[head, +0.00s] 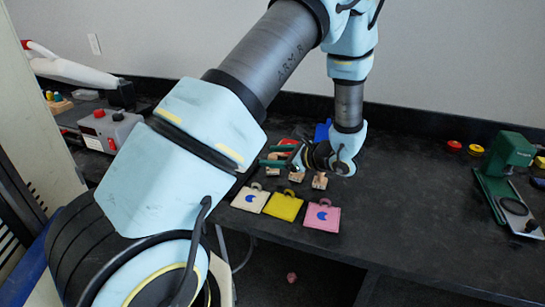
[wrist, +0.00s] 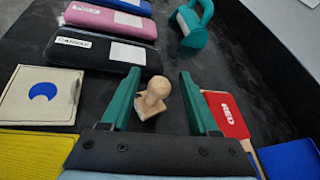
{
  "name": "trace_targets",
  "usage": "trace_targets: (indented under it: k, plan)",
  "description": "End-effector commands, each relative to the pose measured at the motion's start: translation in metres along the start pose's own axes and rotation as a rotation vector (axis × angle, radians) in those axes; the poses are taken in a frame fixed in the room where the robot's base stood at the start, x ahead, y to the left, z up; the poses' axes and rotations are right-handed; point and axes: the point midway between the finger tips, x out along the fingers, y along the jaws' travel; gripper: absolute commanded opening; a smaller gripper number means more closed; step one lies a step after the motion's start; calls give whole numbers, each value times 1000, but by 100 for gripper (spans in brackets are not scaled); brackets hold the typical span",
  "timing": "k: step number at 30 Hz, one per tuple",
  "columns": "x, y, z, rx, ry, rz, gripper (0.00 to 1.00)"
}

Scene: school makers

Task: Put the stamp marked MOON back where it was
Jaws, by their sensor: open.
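In the wrist view, a pale wooden stamp (wrist: 152,98) with a round knob stands between the two teal fingers of my gripper (wrist: 159,76). The fingers are apart, with dark gaps between them and the stamp. I cannot read a MOON mark on it. In the head view my gripper (head: 268,159) is low over the back of the dark table. Several wooden stamps show near it, one at the left (head: 255,187), one in the middle (head: 296,177) and one at the right (head: 320,181). Their marks are not readable.
A cream pouch (head: 251,199) with a blue moon, a yellow pouch (head: 283,207) and a pink pouch (head: 322,216) lie along the front edge. A green press (head: 505,165) stands right.

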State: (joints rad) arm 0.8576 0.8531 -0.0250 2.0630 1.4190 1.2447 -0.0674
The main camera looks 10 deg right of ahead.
Motion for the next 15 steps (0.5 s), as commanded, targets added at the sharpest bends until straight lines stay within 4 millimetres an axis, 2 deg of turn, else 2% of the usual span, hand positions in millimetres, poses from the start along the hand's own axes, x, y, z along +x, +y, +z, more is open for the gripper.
trace_targets:
  k: [12,15]
  plan:
    - [-84,-1,-3,-2,3,-6,61]
    - [-100,0,-2,-1,3,-5,61]
